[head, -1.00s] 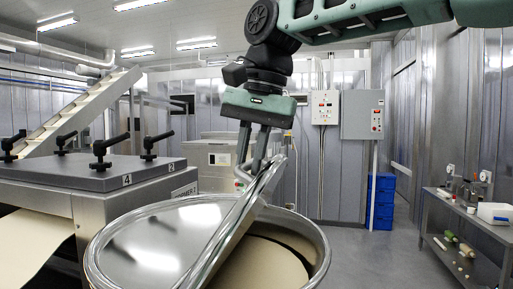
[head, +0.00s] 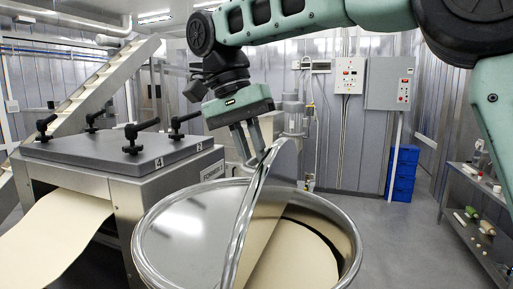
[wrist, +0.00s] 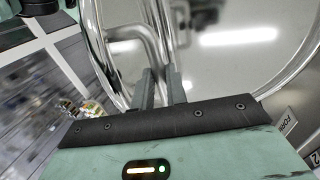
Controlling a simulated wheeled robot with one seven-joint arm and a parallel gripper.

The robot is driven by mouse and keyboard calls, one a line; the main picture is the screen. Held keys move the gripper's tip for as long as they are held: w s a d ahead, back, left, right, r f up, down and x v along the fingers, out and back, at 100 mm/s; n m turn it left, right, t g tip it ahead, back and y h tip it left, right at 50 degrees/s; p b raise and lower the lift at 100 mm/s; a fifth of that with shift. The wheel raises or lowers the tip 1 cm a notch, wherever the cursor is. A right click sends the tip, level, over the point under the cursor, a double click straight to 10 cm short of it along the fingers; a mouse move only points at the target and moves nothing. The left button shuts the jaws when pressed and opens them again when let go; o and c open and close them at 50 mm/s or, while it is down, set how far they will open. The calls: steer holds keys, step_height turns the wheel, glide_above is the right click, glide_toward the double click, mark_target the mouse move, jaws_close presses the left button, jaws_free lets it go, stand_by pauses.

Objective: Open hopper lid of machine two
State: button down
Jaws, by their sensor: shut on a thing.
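The round steel hopper (head: 350,250) stands at front centre, with pale dough (head: 295,255) visible through its open right part. Its shiny hinged lid (head: 268,215) is tilted steeply up, its rim running from upper right to lower left. The left part of the top is covered by a steel surface (head: 180,235). My gripper (head: 257,150) is shut at the lid's raised upper edge. In the wrist view my two fingers (wrist: 163,82) are at a bent steel bar on the lid (wrist: 225,75); the exact contact is hard to see.
A former machine (head: 125,150) with black clamp knobs stands left, a dough sheet (head: 65,225) coming out of it. An inclined conveyor (head: 95,90) rises behind. Wall boxes (head: 390,83), blue crates (head: 403,172) and a steel side table (head: 470,225) stand right. Floor between is clear.

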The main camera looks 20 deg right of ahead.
steer(key=shift+a+f, duration=0.35)
steer(key=shift+f, duration=0.05)
steer(key=c, duration=1.7)
jaws_free()
steer(key=o, duration=0.3)
steer(key=shift+w+a+f, duration=0.1)
steer(key=shift+w+a, duration=0.15)
steer(key=shift+w, duration=0.05)
steer(key=shift+d+r, duration=0.15)
steer(key=shift+r, duration=0.05)
steer(key=shift+d+r, duration=0.1)
steer(key=shift+d, duration=0.05)
